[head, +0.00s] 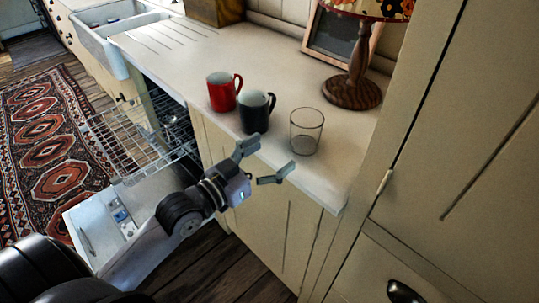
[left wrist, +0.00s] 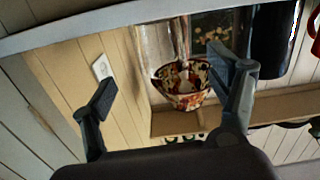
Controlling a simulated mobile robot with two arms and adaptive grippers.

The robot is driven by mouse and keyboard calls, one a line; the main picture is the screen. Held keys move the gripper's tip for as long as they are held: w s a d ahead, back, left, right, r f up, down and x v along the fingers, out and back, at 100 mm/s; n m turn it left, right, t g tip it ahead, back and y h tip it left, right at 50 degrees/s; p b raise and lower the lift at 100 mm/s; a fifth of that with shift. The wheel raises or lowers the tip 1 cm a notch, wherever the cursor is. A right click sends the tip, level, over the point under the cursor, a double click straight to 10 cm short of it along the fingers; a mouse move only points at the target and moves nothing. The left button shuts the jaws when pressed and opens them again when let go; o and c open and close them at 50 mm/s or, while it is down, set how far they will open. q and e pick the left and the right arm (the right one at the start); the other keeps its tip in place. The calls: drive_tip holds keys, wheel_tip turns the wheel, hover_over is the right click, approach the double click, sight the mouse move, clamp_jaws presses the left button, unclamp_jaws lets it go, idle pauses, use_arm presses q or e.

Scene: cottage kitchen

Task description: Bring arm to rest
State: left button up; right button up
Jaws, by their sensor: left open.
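My left gripper (head: 267,161) is open and empty, just off the front edge of the counter. Its two fingers stand apart in the left wrist view (left wrist: 168,82), with nothing between them. On the counter near that edge stand a red mug (head: 222,93), a black mug (head: 254,112) and a clear glass (head: 305,134), all upright and apart from the fingers. The black mug also shows at the upper right of the left wrist view (left wrist: 272,42). My right gripper is not in view.
The pale counter (head: 185,55) has clear room left of the mugs. A lamp (head: 352,90) and a picture frame (head: 330,38) stand behind the glass. Below, an open dishwasher has its wire rack (head: 115,135) pulled out and its door (head: 88,215) lowered. A tall cupboard (head: 460,130) stands right.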

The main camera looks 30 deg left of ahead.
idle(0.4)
use_arm(q)
drive_tip(key=s+d+f+g+y, duration=0.1)
drive_tip(key=s+f+g, duration=0.25)
drive_tip(key=f, duration=0.35)
drive_tip(key=s+d+f+g+y, duration=0.1)
drive_tip(key=s+f+g+y, duration=0.2)
drive_tip(key=f, duration=0.4)
drive_tip(key=s+a+f+n+g+y, duration=0.1)
drive_tip(key=s+f+g, duration=0.25)
drive_tip(key=s, duration=0.45)
drive_tip(key=s+f+g+y, duration=0.1)
drive_tip(key=s+f+g, duration=0.25)
drive_tip(key=s, duration=0.35)
wheel_tip(320, 180, down, 25)
drive_tip(key=g+p, duration=0.1)
drive_tip(key=s+a+f+g+p, duration=0.1)
drive_tip(key=s+a+f, duration=0.2)
drive_tip(key=s+f, duration=1.3)
drive_tip(key=shift+s, duration=1)
drive_tip(key=shift+a+f, duration=0.1)
